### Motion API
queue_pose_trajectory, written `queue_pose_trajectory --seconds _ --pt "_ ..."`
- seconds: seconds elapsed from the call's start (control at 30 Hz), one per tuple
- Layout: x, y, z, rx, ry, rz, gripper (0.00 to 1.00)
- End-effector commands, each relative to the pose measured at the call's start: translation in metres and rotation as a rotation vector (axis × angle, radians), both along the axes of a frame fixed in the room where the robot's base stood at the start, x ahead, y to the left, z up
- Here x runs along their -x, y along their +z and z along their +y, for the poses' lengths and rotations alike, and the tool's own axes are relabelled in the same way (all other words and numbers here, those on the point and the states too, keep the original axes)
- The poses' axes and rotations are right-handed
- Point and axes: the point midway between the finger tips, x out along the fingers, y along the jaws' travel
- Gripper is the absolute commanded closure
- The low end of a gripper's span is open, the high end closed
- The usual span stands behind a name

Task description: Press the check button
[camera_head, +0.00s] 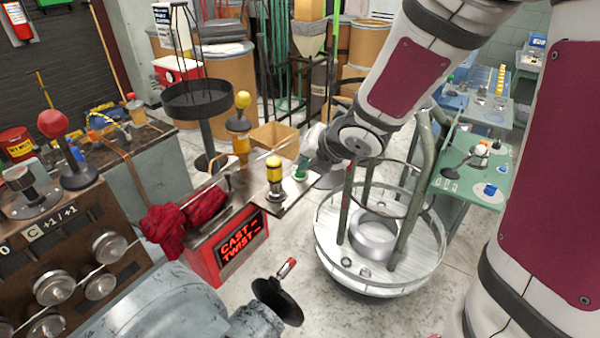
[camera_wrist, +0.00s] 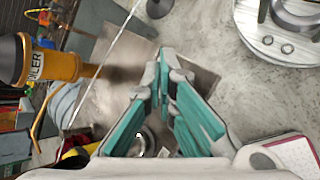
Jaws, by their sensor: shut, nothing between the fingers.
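My gripper (camera_head: 302,170) is at the right end of a small metal plate (camera_head: 270,204), its teal fingertips close over the plate. Whether they touch it I cannot tell. In the wrist view my gripper (camera_wrist: 165,62) has its fingers together, with nothing between them, and the metal plate (camera_wrist: 108,98) lies beneath. A yellow-topped control (camera_head: 274,170) with a dark middle and a metal base stands on the plate, just left of my fingertips. No label reading "check" is legible, so I cannot tell which control is the check button.
A red box with a lit display (camera_head: 240,242) and red cloth (camera_head: 182,222) stand left of the plate. A yellow post (camera_head: 239,125) stands behind. A round clear-walled stand (camera_head: 380,272) is at right, near a green control table (camera_head: 470,170). A thin wire crosses the left.

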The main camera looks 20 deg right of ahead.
Motion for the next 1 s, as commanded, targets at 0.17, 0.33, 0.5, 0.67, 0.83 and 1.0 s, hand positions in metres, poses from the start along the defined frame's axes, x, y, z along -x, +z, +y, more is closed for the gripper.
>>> queue_pose_trajectory --seconds 0.17,0.33,0.5,0.67,0.83,1.0 --pt "-0.0001 -0.0018 0.0001 0.0 0.0 0.0 1.0" --pt "0.0 -0.0033 0.0001 0.0 0.001 0.001 1.0" --pt "0.0001 -0.0048 0.0002 0.0 0.001 0.001 1.0" --pt "0.0003 -0.0046 0.0002 0.0 0.0 0.001 1.0" --pt "0.0005 -0.004 0.0001 0.0 0.0 0.001 1.0" --pt "0.0009 0.0022 0.0 0.001 0.001 0.001 1.0"
